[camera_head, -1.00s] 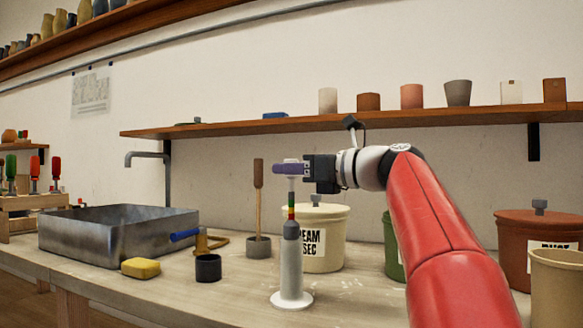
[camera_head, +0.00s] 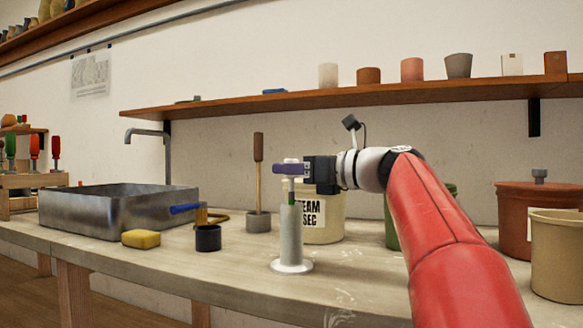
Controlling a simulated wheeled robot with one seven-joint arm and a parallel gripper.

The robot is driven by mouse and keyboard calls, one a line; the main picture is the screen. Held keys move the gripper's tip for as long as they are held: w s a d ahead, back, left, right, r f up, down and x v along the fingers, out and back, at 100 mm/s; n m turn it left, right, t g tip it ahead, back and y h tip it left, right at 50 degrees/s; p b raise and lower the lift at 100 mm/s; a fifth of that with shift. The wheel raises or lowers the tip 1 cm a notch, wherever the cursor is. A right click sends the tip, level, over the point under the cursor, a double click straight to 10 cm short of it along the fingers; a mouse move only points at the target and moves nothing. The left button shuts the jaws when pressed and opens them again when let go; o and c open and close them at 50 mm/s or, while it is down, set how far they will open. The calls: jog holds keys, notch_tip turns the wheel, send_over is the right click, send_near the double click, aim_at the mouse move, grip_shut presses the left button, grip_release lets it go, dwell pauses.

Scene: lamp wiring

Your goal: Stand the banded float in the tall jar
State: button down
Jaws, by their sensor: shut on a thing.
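The tall jar (camera_head: 291,240) is a slim pale grey cylinder on a round white foot, upright on the bench. The banded float (camera_head: 290,186) is upright with most of its length down inside the jar. Only its pale top end and a bit of green band show above the rim; the bulb and the other bands are hidden. My gripper (camera_head: 290,169) comes in from the right, with purple fingers shut on the float's top just above the jar mouth.
A lidded cream bucket (camera_head: 322,222) stands close behind the jar. A black cup (camera_head: 208,238), a yellow sponge (camera_head: 141,239) and a metal sink (camera_head: 110,215) are to the left. A wooden-handled tool (camera_head: 259,175) stands behind. The bench front right of the jar is clear.

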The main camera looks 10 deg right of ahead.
jog(key=c, duration=1.1)
grip_release()
jog(key=shift+v, duration=3.9)
